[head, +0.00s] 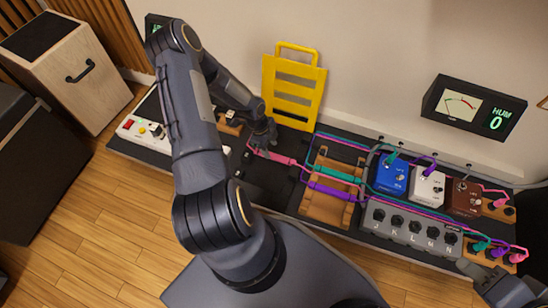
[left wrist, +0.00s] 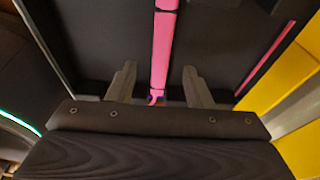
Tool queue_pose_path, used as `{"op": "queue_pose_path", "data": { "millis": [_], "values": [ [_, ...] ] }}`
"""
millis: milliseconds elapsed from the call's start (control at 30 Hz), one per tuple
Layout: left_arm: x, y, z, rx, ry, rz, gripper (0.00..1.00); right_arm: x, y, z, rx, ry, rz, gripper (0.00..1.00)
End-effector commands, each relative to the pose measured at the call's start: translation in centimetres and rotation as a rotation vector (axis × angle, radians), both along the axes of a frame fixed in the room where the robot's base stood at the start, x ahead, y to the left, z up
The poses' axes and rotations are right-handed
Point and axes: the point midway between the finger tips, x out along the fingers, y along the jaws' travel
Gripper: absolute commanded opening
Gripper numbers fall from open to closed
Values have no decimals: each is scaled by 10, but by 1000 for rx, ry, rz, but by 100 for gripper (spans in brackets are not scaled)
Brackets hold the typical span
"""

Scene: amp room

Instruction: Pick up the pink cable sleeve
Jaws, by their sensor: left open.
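The pink cable sleeve (head: 276,158) lies on the dark board, left of the wooden cable rack, with its left end close to my left gripper (head: 266,136). In the left wrist view, the pink sleeve (left wrist: 162,48) runs lengthwise between the two open fingers of my left gripper (left wrist: 158,76), with a gap on each side. The fingers are not closed on it. A small hook-like pink end shows near the gripper's palm. My right gripper (head: 500,288) is partly in view at the lower right corner; its jaws are not clear.
A wooden rack (head: 326,209) holds teal and purple sleeves. Blue (head: 390,175), white and brown pedals stand to its right, behind a grey switch box (head: 410,226). A yellow slotted panel (head: 293,88) stands behind my left gripper. A white unit (head: 143,133) sits left.

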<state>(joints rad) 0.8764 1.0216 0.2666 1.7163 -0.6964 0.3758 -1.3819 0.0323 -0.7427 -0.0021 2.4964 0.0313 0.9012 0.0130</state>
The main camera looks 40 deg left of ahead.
Motion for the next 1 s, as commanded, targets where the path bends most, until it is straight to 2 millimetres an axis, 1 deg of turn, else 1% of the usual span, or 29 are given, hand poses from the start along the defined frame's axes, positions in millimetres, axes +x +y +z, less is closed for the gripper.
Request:
{"op": "queue_pose_path", "data": {
  "millis": [33, 100, 233, 300, 500, 567, 867, 1000],
  "values": [
    [1, -2, -10, 0, 1, -1, 46, 0, 0, -8, 0, 0, 0, 36],
    [3, -5, -22, -2, 2, -1, 46, 0, 0, -17, 0, 0, 0, 36],
    [5, -11, -39, -1, 1, -1, 46, 0, 0, -26, 0, 0, 0, 36],
    [5, -12, -43, 0, 1, 0, 46, 0, 0, -28, 0, 0, 0, 36],
    [5, -12, -42, 0, 1, 1, 46, 0, 0, -26, 0, 0, 0, 36],
    [5, -12, -42, 0, 1, 1, 40, 0, 0, -26, 0, 0, 0, 36],
    [5, -12, -42, 0, 1, 1, 1, 0, 0, -26, 0, 0, 0, 36],
    [5, -12, -41, 0, 1, 1, 0, 0, 0, -26, 0, 0, 0, 36]
  ]
}}
